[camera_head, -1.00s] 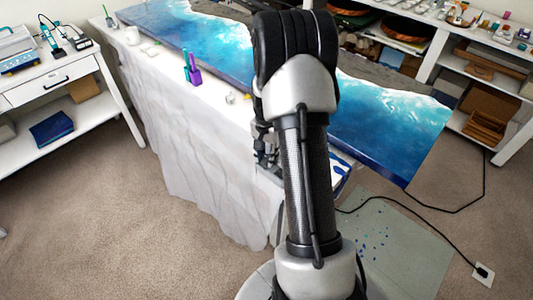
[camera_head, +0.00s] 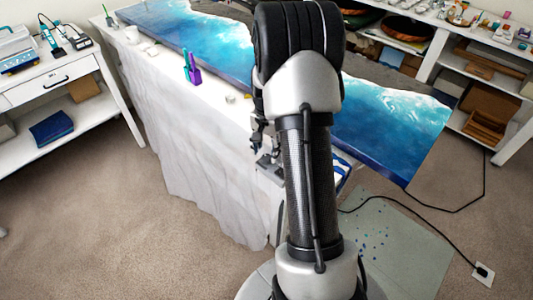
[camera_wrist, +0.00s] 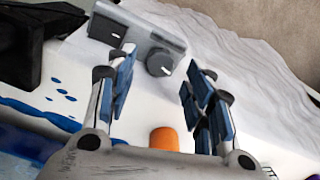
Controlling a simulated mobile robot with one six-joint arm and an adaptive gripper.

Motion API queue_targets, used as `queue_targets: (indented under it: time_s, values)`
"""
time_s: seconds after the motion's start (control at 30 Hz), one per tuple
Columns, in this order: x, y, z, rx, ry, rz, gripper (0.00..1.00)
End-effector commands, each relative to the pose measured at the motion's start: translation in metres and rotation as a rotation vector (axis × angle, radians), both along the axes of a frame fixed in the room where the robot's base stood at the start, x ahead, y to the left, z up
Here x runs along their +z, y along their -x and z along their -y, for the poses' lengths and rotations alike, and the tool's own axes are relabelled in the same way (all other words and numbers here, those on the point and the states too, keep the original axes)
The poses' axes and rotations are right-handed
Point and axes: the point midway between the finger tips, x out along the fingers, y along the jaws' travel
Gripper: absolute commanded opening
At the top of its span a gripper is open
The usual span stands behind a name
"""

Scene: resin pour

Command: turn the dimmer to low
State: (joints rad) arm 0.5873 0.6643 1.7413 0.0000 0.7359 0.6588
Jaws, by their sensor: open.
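In the head view, my gripper (camera_head: 258,138) hangs just above the grey box (camera_head: 269,168), partly hidden by my arm.
An orange cylinder (camera_wrist: 164,139) stands close below my fingers. The blue resin slab (camera_head: 390,125) lies along the table beyond. A purple and green holder (camera_head: 192,70) stands farther left. White cloth (camera_head: 205,150) drapes down the table's front.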

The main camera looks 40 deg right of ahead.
Motion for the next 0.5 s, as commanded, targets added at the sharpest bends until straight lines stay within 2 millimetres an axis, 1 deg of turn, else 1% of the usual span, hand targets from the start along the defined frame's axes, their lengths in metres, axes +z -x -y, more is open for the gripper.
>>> queue_targets:
  time_s: [0.03, 0.1, 0.3, 0.4, 0.5]
  values:
    - [0.013, -0.001, 0.001, 0.000, 0.003, 0.005, 0.48]
    - [0.029, -0.001, 0.001, 0.000, 0.003, 0.005, 0.48]
    - [0.068, -0.001, 0.000, 0.000, 0.003, 0.004, 0.48]
    - [0.080, 0.000, 0.000, 0.000, 0.001, 0.001, 0.48]
    - [0.088, 0.000, 0.000, 0.000, 0.001, 0.001, 0.48]
